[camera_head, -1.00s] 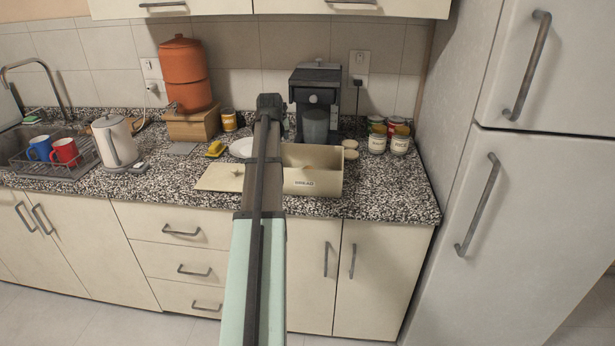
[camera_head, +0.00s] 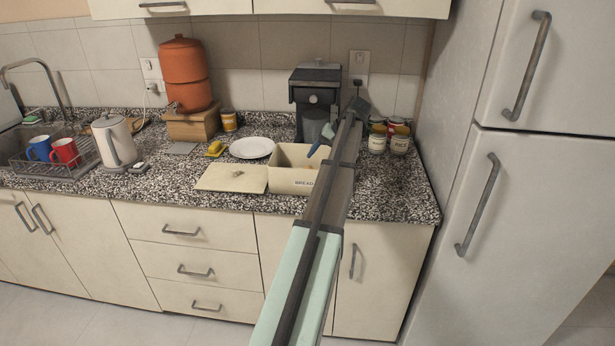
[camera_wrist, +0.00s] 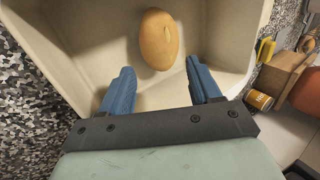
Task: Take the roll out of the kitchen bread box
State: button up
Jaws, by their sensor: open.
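The bread box (camera_head: 290,181) is a cream open-topped bin on the counter, marked BREAD on its front. Its inside wall fills much of the wrist view (camera_wrist: 85,65). The roll (camera_wrist: 159,40) is oval and golden brown and lies on the box floor. My gripper (camera_wrist: 160,88) is open, with its two blue fingers apart and nothing between them. The roll is just beyond the fingertips in the wrist view, in line with the gap. In the head view my arm covers the right part of the box, and one blue finger (camera_head: 322,138) shows above it.
A cream board (camera_head: 231,178) lies left of the box and a white plate (camera_head: 251,147) behind it. A dark coffee maker (camera_head: 316,90) stands behind the box. Several cans (camera_head: 399,140) stand at the right. The front right counter is clear.

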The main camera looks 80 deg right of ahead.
aim_at(312, 168)
jog(key=shift+x, duration=2.95)
jog(key=shift+r, duration=0.1)
jog(key=c, duration=0.7)
